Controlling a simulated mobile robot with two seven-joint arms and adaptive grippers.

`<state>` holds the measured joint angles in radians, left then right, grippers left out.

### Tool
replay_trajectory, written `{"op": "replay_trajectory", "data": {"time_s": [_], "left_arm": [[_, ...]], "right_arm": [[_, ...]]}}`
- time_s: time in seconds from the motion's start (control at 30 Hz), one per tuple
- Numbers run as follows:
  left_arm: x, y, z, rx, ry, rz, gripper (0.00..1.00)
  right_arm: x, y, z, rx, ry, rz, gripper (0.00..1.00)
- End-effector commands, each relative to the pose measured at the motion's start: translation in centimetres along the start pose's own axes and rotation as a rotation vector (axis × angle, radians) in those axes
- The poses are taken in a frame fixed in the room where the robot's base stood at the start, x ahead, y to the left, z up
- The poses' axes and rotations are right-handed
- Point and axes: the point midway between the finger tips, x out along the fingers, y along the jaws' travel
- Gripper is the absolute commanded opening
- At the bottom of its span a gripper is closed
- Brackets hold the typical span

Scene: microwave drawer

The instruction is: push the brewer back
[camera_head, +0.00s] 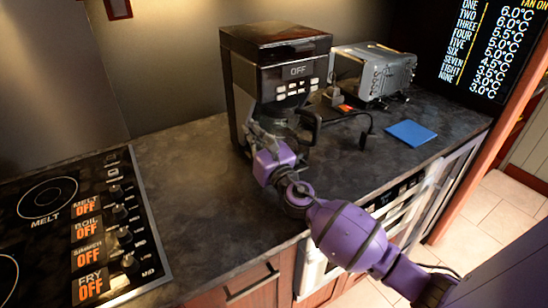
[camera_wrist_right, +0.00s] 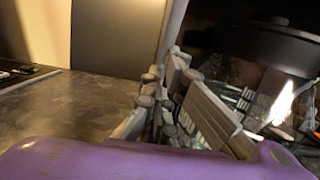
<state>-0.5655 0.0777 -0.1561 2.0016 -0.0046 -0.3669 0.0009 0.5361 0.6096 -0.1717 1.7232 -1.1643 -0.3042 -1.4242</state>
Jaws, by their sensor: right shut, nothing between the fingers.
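The brewer (camera_head: 262,62) is a black coffee machine with a display reading OFF. It stands upright on the dark counter against the back wall. My right gripper (camera_head: 254,130) is at the brewer's lower front left, in front of its carafe area. In the right wrist view my right gripper's fingers (camera_wrist_right: 172,60) are together and empty, close beside the brewer (camera_wrist_right: 215,45). I cannot tell whether they touch it. The carafe (camera_head: 275,112) is partly hidden by my gripper, and its black handle (camera_head: 312,125) sticks out to the right. My left gripper is out of view.
A silver toaster (camera_head: 385,72) stands right of the brewer. A blue square (camera_head: 411,133) lies near the counter's right front. A cooktop (camera_head: 75,225) is at the left. The counter (camera_head: 185,180) between cooktop and brewer is clear.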

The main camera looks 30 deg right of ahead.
Motion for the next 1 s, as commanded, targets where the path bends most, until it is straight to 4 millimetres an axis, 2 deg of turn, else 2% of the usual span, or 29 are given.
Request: {"op": "replay_trajectory", "data": {"time_s": [0.17,0.57,0.67,1.0], "left_arm": [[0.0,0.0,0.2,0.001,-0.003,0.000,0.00],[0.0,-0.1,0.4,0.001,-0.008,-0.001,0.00],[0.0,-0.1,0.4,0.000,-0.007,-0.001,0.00],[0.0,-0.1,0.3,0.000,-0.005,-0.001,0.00]], "right_arm": [[1.1,0.1,0.0,0.000,-0.003,0.001,0.00],[0.5,0.1,0.1,0.000,-0.004,0.001,0.00],[-0.9,0.0,-0.1,0.001,-0.001,0.001,0.00],[-8.1,0.0,-0.2,0.001,0.002,0.000,0.00]]}}
